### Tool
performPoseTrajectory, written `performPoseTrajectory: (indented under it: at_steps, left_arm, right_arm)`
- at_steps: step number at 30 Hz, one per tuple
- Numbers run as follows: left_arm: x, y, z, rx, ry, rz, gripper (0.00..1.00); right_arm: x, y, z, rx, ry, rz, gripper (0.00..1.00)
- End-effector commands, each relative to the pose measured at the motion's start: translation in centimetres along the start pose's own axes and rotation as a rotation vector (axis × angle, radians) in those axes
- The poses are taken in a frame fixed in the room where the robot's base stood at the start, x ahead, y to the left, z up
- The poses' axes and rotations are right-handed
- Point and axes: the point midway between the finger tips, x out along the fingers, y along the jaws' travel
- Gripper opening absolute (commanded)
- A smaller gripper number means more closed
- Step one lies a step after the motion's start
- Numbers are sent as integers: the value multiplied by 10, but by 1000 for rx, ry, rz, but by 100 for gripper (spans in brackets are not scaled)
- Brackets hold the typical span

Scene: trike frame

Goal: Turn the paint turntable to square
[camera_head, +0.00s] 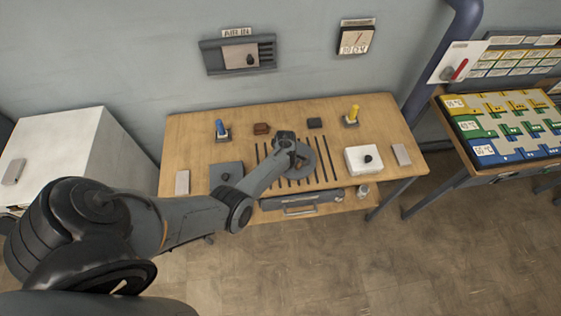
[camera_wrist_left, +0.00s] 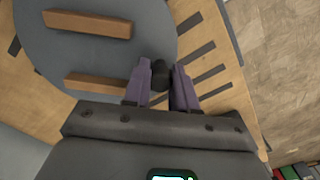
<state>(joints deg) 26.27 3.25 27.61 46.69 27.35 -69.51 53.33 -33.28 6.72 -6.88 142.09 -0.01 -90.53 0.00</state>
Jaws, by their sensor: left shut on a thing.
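The paint turntable is a round grey disc (camera_head: 303,163) on the wooden table, partly hidden by my left arm in the head view. In the left wrist view the disc (camera_wrist_left: 60,60) fills the upper left and carries two brown wooden bars (camera_wrist_left: 88,23). A dark round knob (camera_wrist_left: 160,72) sits at the disc's edge. My left gripper (camera_wrist_left: 160,78) has its purple fingers on either side of this knob and is shut on it. Dark stripes (camera_wrist_left: 202,72) mark the table around the disc. My right gripper is in neither view.
On the table (camera_head: 185,140) stand a blue-topped post (camera_head: 220,128), a yellow-topped post (camera_head: 352,115), a brown block (camera_head: 261,128), a dark block (camera_head: 315,123) and a white box with a black knob (camera_head: 362,160). A drawer (camera_head: 300,205) is below the front edge.

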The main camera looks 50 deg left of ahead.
Motion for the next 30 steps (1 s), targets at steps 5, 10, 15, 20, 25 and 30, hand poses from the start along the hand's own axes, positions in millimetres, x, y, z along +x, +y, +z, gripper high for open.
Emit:
performPoseTrajectory:
  at_steps: [5, 10, 15, 20, 25, 30]
  left_arm:
    - [0, 1, 15, -169, -4, -1, 0]
    - [2, 5, 27, -330, -5, 0, 0]
    - [3, 9, 37, -484, -4, 0, 0]
    - [3, 14, 45, -607, -5, -1, 0]
    - [2, 19, 50, -707, -4, -1, 0]
    - [2, 22, 54, -771, -3, 0, 0]
  right_arm:
    - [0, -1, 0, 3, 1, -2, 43]
    - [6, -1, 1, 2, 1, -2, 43]
    - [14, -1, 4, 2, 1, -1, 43]
    - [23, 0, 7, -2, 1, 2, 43]
    - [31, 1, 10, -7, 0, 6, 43]
    - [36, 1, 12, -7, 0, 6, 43]
